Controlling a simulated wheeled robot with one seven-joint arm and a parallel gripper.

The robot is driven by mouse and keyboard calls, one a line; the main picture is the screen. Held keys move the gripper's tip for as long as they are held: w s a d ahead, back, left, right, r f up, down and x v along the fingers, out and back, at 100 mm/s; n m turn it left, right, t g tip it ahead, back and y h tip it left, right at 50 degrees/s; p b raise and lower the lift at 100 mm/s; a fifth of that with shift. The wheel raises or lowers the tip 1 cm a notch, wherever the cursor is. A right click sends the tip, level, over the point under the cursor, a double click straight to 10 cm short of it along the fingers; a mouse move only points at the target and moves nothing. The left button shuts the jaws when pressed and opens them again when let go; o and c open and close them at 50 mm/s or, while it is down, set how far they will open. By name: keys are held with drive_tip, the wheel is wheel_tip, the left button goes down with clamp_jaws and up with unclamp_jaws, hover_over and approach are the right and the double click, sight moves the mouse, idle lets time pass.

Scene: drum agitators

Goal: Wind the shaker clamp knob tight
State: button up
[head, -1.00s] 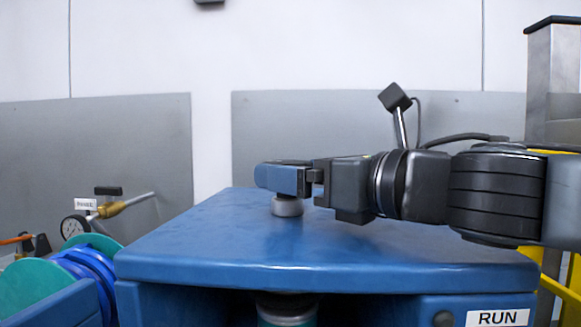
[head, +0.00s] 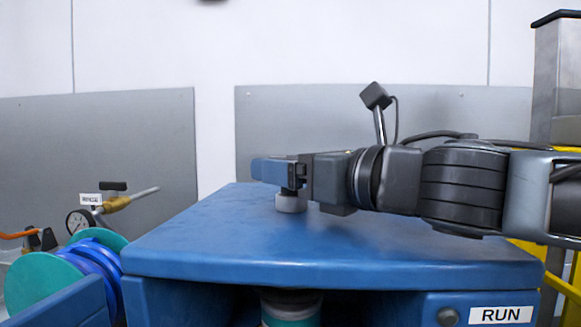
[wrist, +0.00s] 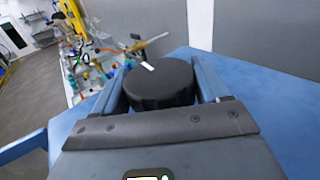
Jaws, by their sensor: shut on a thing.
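The clamp knob (wrist: 160,88) is a round black knob with a white mark on its top, seen between the two blue fingers in the wrist view. My gripper (head: 272,171) is shut on it from the side, low over the shaker's blue top. In the head view the fingers hide the black knob. A short light-grey collar (head: 291,203) shows right under them. The blue shaker housing (head: 220,255) carries a RUN label at its front right. Below its top, a grey and teal part (head: 290,308) is partly visible.
Blue and teal reels (head: 70,272), a gauge (head: 79,221) and a brass valve (head: 117,203) stand at the left. A grey panel (head: 330,115) is behind the shaker. A metal post (head: 560,85) and yellow frame stand at the right. The blue top around the knob is clear.

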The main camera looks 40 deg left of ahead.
drive_tip(key=shift+c, duration=0.7)
drive_tip(key=shift+m+t, duration=0.3)
drive_tip(key=shift+t, duration=0.2)
drive_tip(key=m+t+h+b, duration=0.1)
drive_tip(key=t, duration=0.1)
drive_tip(key=m+t, duration=0.2)
drive_tip(key=t, duration=0.1)
drive_tip(key=shift+s+h+b, duration=0.1)
drive_tip(key=shift+h+b, duration=0.3)
drive_tip(key=m+t+h, duration=0.3)
drive_tip(key=m+t, duration=0.1)
drive_tip(key=shift+t, duration=0.3)
drive_tip(key=shift+m+t+h+b, duration=0.3)
drive_tip(key=shift+m+t+h, duration=1.15)
drive_tip(key=shift+h, duration=0.55)
drive_tip(key=shift+w+m+h, duration=0.2)
drive_tip(key=shift+m+h, duration=0.05)
drive_tip(key=shift+h, duration=0.05)
